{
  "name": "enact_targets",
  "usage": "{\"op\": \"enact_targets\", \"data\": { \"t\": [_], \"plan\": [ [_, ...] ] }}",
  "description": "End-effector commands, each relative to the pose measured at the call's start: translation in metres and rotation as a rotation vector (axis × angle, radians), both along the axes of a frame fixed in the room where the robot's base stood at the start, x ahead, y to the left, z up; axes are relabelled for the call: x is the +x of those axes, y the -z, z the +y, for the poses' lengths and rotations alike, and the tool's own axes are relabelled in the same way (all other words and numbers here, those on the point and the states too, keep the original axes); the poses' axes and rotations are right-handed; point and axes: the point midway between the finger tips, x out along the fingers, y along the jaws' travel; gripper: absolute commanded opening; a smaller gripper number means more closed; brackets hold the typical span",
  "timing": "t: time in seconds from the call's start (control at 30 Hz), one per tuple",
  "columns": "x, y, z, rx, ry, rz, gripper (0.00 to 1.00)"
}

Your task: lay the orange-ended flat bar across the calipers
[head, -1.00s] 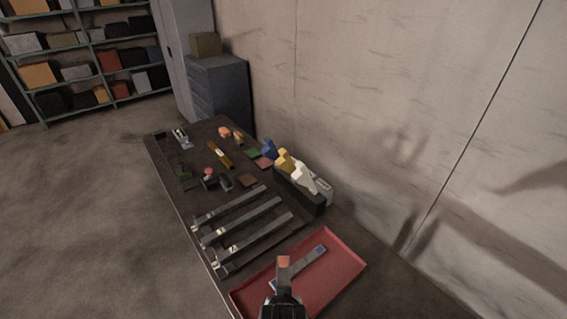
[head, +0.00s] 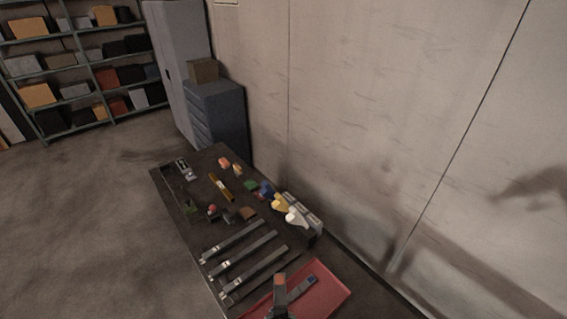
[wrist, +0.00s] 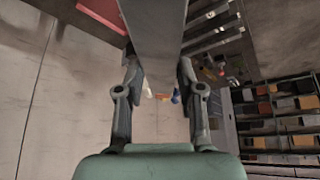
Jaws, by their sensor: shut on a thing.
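The orange-ended flat bar (head: 280,292) stands up from my gripper (head: 281,315) at the bottom edge of the head view, its orange end uppermost in the picture. In the wrist view the grey bar (wrist: 155,35) runs between the two fingers of my gripper (wrist: 158,80), which is shut on it.
A red tray (head: 335,295) holds a blue-ended flat bar (head: 301,287) beside my gripper. White and yellow pieces (head: 296,216) stand at the table's wall side. Small blocks and tools cover the far table. A wall (head: 400,120) bounds the right; open floor lies left.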

Motion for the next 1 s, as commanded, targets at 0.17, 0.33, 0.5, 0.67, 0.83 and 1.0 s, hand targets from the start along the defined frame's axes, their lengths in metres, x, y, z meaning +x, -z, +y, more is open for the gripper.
{"op": "enact_targets", "data": {
  "t": [0.17,0.33,0.5,0.67,0.83,1.0],
  "plan": [
    [0.001,-0.001,0.000,0.000,0.000,-0.006,0.00],
    [0.001,-0.001,0.000,0.000,0.000,-0.006,0.00],
    [0.004,0.006,-0.008,-0.001,0.005,-0.004,0.00],
    [0.015,0.028,-0.040,-0.002,0.023,0.003,0.00],
    [0.027,0.059,-0.097,-0.002,0.045,0.014,0.00],
    [0.031,0.092,-0.174,-0.001,0.072,0.022,0.00]
  ]
}}
